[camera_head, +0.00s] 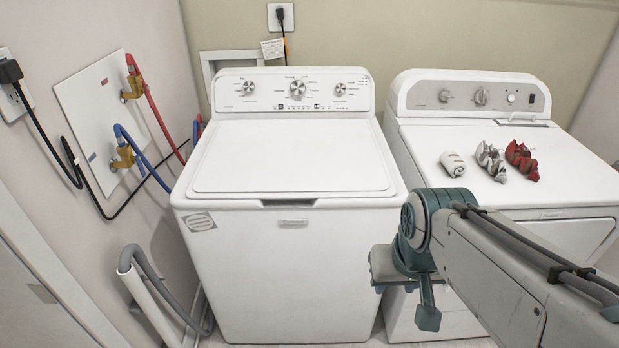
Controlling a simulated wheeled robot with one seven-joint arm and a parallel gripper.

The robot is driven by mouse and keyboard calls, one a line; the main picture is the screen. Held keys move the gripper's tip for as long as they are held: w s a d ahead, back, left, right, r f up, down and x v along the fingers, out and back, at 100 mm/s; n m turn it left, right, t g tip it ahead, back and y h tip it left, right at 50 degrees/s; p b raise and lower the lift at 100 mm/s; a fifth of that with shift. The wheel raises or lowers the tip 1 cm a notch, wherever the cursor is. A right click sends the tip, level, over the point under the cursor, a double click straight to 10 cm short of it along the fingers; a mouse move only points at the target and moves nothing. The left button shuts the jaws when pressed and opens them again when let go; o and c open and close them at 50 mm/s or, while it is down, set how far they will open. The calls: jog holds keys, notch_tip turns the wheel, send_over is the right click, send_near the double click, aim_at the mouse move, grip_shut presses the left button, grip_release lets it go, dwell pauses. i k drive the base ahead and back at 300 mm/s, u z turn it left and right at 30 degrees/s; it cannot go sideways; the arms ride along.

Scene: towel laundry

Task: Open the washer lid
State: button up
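The white top-loading washer (300,265) stands in the middle of the view, with a row of knobs on its back panel. Its lid (292,157) lies flat and shut on top. A dark handle notch (289,203) shows at the middle of the lid's front edge. My gripper (427,318) hangs low in front of the gap between the washer and the dryer, to the right of and below the lid, apart from it. One finger shows pointing down; the rest is hidden by the wrist, so its opening cannot be judged.
Hoses and a wall plate (97,110) are on the left wall. A grey drain hose (165,285) stands left of the washer.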

aim_at(322, 159)
jog(key=z, duration=1.2)
jog(key=i, duration=0.7)
jog(key=u, duration=1.85)
